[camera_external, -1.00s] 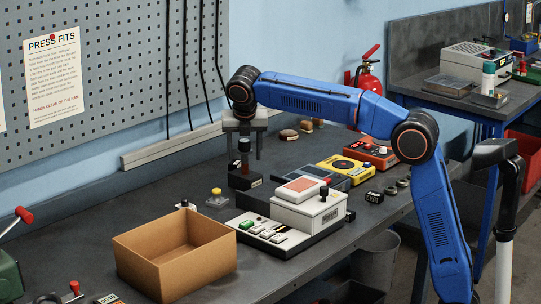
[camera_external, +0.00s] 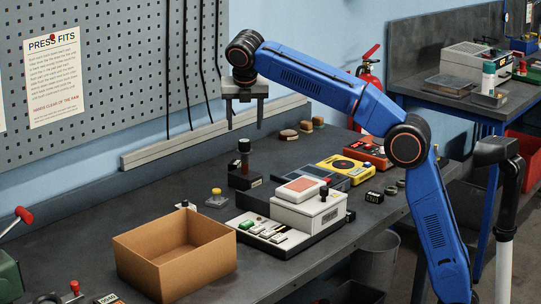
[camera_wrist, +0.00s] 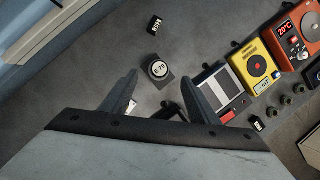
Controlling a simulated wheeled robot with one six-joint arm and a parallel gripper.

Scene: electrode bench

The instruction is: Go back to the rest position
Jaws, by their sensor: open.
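My gripper (camera_external: 244,110) is open and empty, with its jaws pointing down, raised clear above the bench in the external view. Below it on the bench stands a black holder (camera_external: 245,174) with an upright dark brown, black-topped piece. In the wrist view the two fingers (camera_wrist: 155,98) are spread apart with nothing between them. A round-topped block with a printed label (camera_wrist: 159,70) lies just beyond the fingertips in that view. Most of the near bench is hidden there by the gripper body.
An open cardboard box (camera_external: 205,262) stands at the bench front. A perforated wall panel (camera_external: 130,60) rises behind. The air around my gripper is clear.

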